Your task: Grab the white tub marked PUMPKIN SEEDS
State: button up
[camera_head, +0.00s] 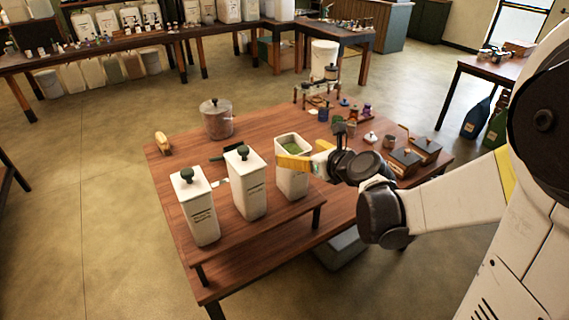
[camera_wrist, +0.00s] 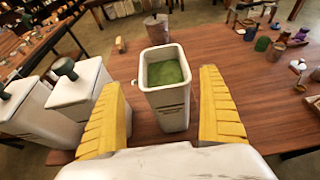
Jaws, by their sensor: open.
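Three white tubs stand in a row on a low wooden shelf at the table's front. The right tub (camera_head: 292,182) is open and filled with green contents; it also shows in the wrist view (camera_wrist: 169,105). The left tub (camera_head: 199,214) and middle tub (camera_head: 249,190) have lids with dark green knobs. The labels are too small to read, so I cannot tell which says PUMPKIN SEEDS. My gripper (camera_head: 298,157) is open at the open tub's upper part. In the wrist view its yellow fingers (camera_wrist: 160,80) lie on either side of that tub, with gaps showing.
The middle tub's lid (camera_wrist: 80,80) is close to my left finger. A metal pot (camera_head: 217,121) and a yellow object (camera_head: 162,143) stand behind the shelf. Small jars and wooden boxes (camera_head: 404,161) crowd the table's right side. Bare tabletop lies behind the open tub.

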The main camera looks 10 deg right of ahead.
aim_at(284, 147)
jog(key=x, duration=0.2)
jog(key=b+x, duration=0.1)
jog(key=x, duration=0.1)
jog(key=b+x, duration=0.1)
jog(key=x, duration=0.1)
jog(key=shift+d+f, duration=0.2)
jog(key=shift+d, duration=0.1)
jog(key=shift+s+r, duration=0.1)
jog(key=shift+s, duration=0.05)
jog(key=shift+c, duration=0.7)
jog(key=c, duration=1.4)
